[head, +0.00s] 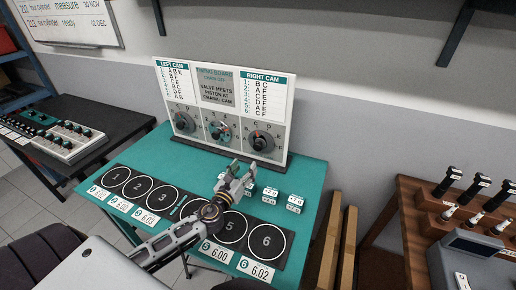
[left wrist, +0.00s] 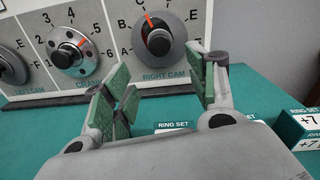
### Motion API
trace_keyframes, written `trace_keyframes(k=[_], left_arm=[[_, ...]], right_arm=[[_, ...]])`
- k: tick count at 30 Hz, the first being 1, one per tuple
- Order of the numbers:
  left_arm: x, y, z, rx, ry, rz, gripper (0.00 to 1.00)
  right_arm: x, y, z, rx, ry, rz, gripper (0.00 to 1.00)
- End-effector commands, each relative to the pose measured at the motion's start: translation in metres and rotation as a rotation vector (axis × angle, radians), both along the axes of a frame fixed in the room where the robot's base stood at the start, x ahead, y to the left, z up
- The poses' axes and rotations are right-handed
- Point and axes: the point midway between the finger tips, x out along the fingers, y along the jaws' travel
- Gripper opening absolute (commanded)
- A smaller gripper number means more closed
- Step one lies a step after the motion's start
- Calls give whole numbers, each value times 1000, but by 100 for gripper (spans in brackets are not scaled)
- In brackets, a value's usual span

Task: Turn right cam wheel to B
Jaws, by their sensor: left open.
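The right cam wheel (head: 261,143) is a grey dial with a black knob at the right end of the upright board. It also shows in the left wrist view (left wrist: 181,35), marked RIGHT CAM below. Its red-orange mark points up and slightly left, near the letter C; B is further left, above A. My left gripper (head: 240,174) is in front of and below the wheel, above the green table, apart from it. In the left wrist view its two green-padded fingers (left wrist: 164,85) are spread with nothing between them. My right gripper is not in view.
The board (head: 215,93) also carries the left cam wheel (head: 184,122) and the crank wheel (head: 219,131). Small ring set boxes (head: 295,203) stand on the green table (head: 312,173) right of the gripper. Numbered black circles (head: 139,186) lie in front. A brown bench (head: 403,229) stands at right.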

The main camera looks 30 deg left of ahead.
Motion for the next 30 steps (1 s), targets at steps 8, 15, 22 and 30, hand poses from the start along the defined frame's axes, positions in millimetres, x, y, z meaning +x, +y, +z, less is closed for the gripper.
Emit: trace_keyframes(k=[8, 15, 22, 30], left_arm=[[11, 1, 0, -1, 0, 0, 58], [27, 2, 1, 0, -2, 1, 58], [44, 2, 1, 0, -1, 0, 58], [64, 4, 1, 0, -1, 1, 58]], right_arm=[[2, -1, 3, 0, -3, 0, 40], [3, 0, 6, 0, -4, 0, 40], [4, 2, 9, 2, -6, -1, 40], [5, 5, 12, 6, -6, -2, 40]])
